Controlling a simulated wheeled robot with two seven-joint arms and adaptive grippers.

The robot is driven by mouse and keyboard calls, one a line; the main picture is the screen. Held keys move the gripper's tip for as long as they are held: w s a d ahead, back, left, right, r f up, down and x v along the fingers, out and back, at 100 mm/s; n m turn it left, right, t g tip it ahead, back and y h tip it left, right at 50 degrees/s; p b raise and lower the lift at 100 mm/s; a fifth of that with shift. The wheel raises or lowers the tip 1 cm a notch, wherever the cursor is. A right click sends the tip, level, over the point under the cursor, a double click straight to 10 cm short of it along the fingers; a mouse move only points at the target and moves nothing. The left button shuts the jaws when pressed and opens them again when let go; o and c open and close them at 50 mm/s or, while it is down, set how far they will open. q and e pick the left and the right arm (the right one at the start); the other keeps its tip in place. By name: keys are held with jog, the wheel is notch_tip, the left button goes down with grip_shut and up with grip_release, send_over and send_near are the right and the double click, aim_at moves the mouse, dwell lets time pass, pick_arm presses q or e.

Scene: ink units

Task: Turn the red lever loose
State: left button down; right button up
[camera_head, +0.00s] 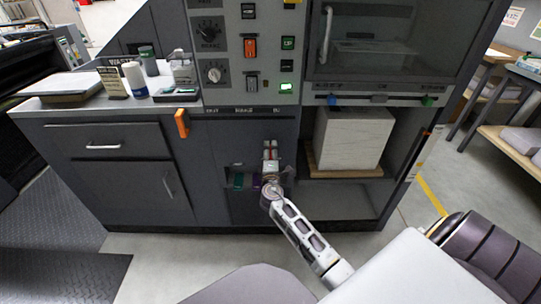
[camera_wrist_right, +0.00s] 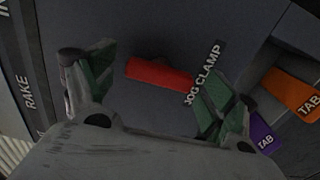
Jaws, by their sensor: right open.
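The red lever (camera_wrist_right: 160,73) is a short red bar on the dark panel in the right wrist view, beside a label reading JOG CLAMP. It lies slightly tilted across the gap between the fingers of my right gripper (camera_wrist_right: 150,80). The gripper is open, with one green-padded finger near each end of the bar; I cannot tell whether either touches it. In the head view my right gripper (camera_head: 270,160) reaches the lower front of the machine and mostly covers the lever. My left gripper is not in view.
An orange tab (camera_wrist_right: 292,92) and a purple tab (camera_wrist_right: 265,137) sit right of the lever in the wrist view. An orange handle (camera_head: 182,122) sticks out left of my arm. A white block (camera_head: 350,138) stands in the bay to the right.

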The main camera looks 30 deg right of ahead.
jog(key=shift+s, duration=0.1)
jog(key=v, duration=1.2)
dwell(0.4)
dwell(0.6)
